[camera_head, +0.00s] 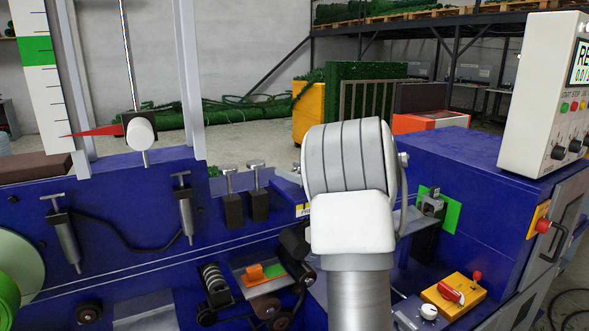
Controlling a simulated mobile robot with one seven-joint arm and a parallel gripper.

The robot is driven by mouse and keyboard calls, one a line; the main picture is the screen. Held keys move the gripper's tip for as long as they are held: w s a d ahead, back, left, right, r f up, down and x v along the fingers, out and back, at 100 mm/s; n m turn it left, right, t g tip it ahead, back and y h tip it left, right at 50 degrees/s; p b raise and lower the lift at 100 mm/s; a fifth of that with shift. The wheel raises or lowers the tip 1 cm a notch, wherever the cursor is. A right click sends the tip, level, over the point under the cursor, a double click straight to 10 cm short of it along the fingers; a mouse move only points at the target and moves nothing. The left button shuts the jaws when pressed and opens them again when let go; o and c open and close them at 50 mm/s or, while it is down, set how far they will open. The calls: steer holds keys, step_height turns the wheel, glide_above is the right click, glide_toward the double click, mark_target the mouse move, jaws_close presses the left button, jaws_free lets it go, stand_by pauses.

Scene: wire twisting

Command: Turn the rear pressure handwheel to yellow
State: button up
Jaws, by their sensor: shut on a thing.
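My arm (349,222) rises in the middle of the head view, white and grey with a banded upper part. It blocks the centre of the blue machine (110,185). My gripper does not show; it is probably hidden behind the arm. I cannot identify the rear pressure handwheel; no clear wheel shows, and the arm may cover it. A small orange piece (254,272) and a green patch (273,269) sit on a grey plate left of the arm. A grey clamp-like part (432,205) stands before a green plate (453,217) on the right.
A scale (40,85) with a green band and a red pointer (95,131) stands at left. Two black blocks with T-handles (245,205) stand left of the arm. A yellow switch box (455,296) is at lower right. A control panel (545,95) stands upper right.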

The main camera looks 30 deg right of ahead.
steer(key=o, duration=1.3)
steer(key=v, duration=1.7)
steer(key=shift+s, duration=0.2)
